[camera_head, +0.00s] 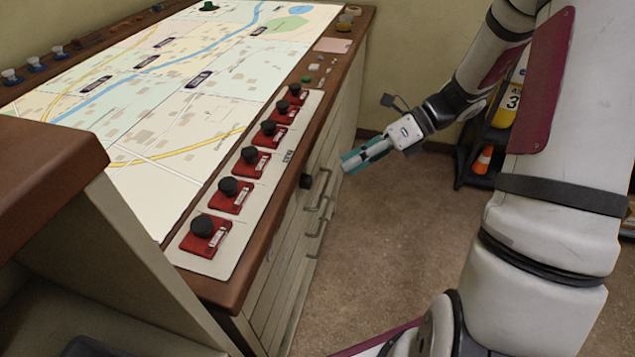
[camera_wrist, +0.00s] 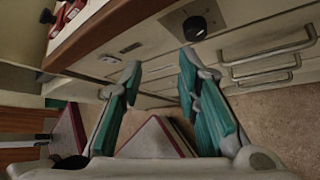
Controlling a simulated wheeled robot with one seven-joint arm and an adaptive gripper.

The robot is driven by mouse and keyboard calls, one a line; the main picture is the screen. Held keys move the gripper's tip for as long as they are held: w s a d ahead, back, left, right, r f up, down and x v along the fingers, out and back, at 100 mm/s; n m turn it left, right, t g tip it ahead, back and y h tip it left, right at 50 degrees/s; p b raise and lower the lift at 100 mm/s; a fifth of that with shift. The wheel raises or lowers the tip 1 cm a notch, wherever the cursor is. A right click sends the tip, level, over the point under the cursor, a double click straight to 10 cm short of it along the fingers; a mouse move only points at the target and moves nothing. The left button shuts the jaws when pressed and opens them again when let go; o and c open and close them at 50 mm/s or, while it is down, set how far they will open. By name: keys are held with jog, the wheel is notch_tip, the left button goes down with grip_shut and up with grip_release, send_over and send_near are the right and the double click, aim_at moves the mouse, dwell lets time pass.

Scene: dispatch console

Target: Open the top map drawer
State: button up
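The map console (camera_head: 262,232) has a pale front with several drawers. The top map drawer's bar handle (camera_wrist: 268,46) shows at the upper right of the wrist view, with other handles below it. In the head view the drawer handles (camera_head: 321,204) are small on the console's front. All drawers look shut. My gripper (camera_head: 345,162) has teal fingers and is out in front of the console, above the floor. In the wrist view my gripper (camera_wrist: 160,70) is open, with nothing between its fingers. The handles lie to its right, apart from it.
A black knob (camera_head: 306,181) sticks out of the console's front near the handles; it also shows in the wrist view (camera_wrist: 195,28). Red button blocks (camera_head: 231,195) line the console top. A dark rack (camera_head: 483,150) with an orange cone stands behind my arm. The floor (camera_head: 385,230) before the console is clear.

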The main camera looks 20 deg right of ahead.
aim_at(325, 187)
jog(key=w+d+f+m+t+y+b, duration=0.1)
jog(key=w+d+f+m+t+b, duration=0.3)
jog(key=f+m, duration=0.4)
jog(key=w+d+f+m+t+b, duration=0.1)
jog(key=w+d+f+m+t, duration=0.15)
jog(key=d+f+m, duration=0.55)
jog(key=shift+n+t, duration=0.35)
jog(key=shift+n, duration=0.55)
jog(key=x, duration=0.5)
jog(key=s+f+b+x, duration=0.1)
jog(key=x, duration=0.4)
jog(key=s+a+b+x, duration=0.1)
jog(key=x, duration=0.4)
jog(key=shift+a+f, duration=0.3)
grip_shut()
